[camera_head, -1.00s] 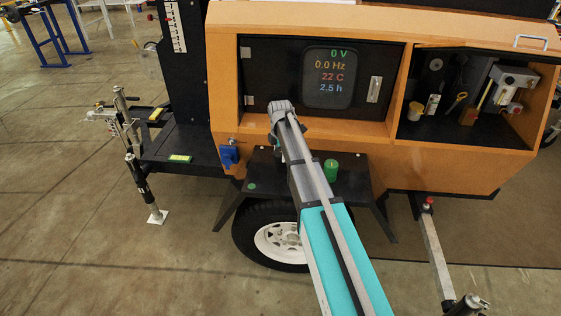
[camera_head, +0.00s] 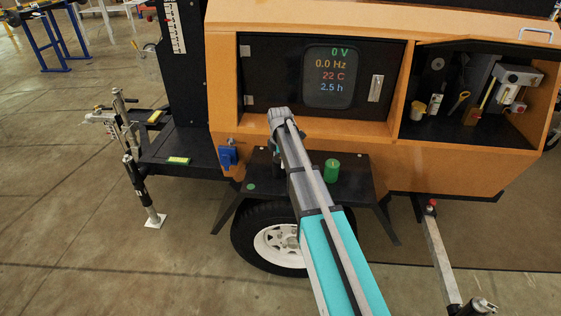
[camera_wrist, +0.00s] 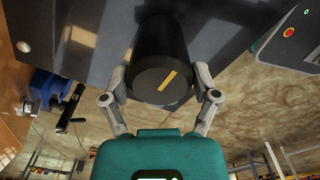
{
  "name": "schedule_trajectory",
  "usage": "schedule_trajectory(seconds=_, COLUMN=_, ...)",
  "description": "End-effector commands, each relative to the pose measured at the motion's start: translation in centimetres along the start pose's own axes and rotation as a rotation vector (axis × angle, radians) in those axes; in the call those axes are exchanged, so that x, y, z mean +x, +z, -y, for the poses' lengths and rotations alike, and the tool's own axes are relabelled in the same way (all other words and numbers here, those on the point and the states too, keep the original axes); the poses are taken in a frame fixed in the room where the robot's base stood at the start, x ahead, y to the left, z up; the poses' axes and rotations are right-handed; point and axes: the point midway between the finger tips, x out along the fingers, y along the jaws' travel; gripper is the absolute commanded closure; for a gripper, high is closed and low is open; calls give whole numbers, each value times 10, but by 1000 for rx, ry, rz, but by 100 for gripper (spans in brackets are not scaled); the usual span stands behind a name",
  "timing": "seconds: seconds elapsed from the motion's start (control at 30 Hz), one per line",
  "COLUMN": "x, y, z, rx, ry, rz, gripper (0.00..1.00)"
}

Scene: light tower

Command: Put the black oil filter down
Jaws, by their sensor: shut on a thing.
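The black oil filter (camera_wrist: 160,50) is a dark cylinder with a short yellow mark on its near end face. In the wrist view it sits between the two grey fingers of my gripper (camera_wrist: 160,84), which is shut on it. In the head view my gripper (camera_head: 278,128) is above the left part of the black fender shelf (camera_head: 345,195), in front of the orange machine. The filter is mostly hidden behind my arm there. I cannot tell whether the filter touches the shelf.
A green cylinder (camera_head: 331,170) stands on the shelf right of my arm. A green disc (camera_head: 250,186) marks the shelf's left end. A blue socket box (camera_head: 228,156) is on the machine's left side. The panel with a lit display (camera_head: 329,77) is behind my gripper.

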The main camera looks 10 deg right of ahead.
Motion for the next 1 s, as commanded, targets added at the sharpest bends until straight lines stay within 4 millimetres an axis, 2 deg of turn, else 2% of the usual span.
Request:
schedule_trajectory(seconds=0.17, x=2, y=0, z=0, rx=0, ry=0, rz=0, gripper=79)
schedule_trajectory(seconds=0.2, x=2, y=0, z=0, rx=0, ry=0, rz=0, gripper=16)
schedule_trajectory(seconds=0.3, x=2, y=0, z=0, rx=0, ry=0, rz=0, gripper=0)
schedule_trajectory(seconds=0.77, x=1, y=0, z=0, rx=0, ry=0, rz=0, gripper=0)
schedule_trajectory(seconds=1.0, x=-7, y=1, z=0, rx=1, ry=0, rz=0, gripper=0)
